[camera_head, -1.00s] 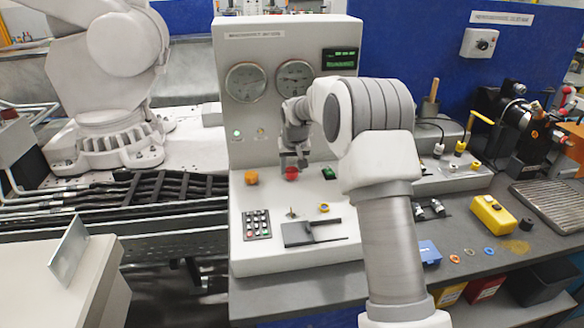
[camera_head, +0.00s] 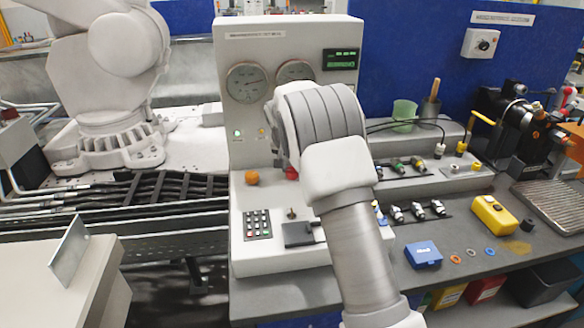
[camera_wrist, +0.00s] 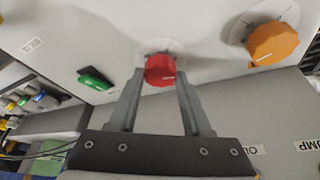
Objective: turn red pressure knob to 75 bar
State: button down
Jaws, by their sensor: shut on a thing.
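The red pressure knob (camera_wrist: 160,70) sits on the panel between the two fingers of my gripper (camera_wrist: 158,82) in the wrist view. My gripper is shut on the knob, with a finger on each side of it. In the head view only a bit of the red knob (camera_head: 291,173) shows, and my arm hides the fingers. Two round gauges stand on the upright panel, the left gauge (camera_head: 247,82) and the right gauge (camera_head: 294,71). A green digital display (camera_head: 341,59) is to their right. The readings are too small to tell.
An orange knob (camera_head: 252,178) is left of the red one in the head view. A green switch (camera_wrist: 96,78) is beside the red knob in the wrist view. A keypad (camera_head: 257,224) lies below. A yellow box (camera_head: 494,215) and a blue box (camera_head: 423,254) stand on the bench.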

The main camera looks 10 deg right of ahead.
jog(key=shift+c, duration=1.7)
grip_release()
jog(key=shift+r, duration=0.1)
jog(key=p+v, duration=0.1)
jog(key=v, duration=1.6)
jog(key=shift+s, duration=0.25)
jog(key=shift+a, duration=0.1)
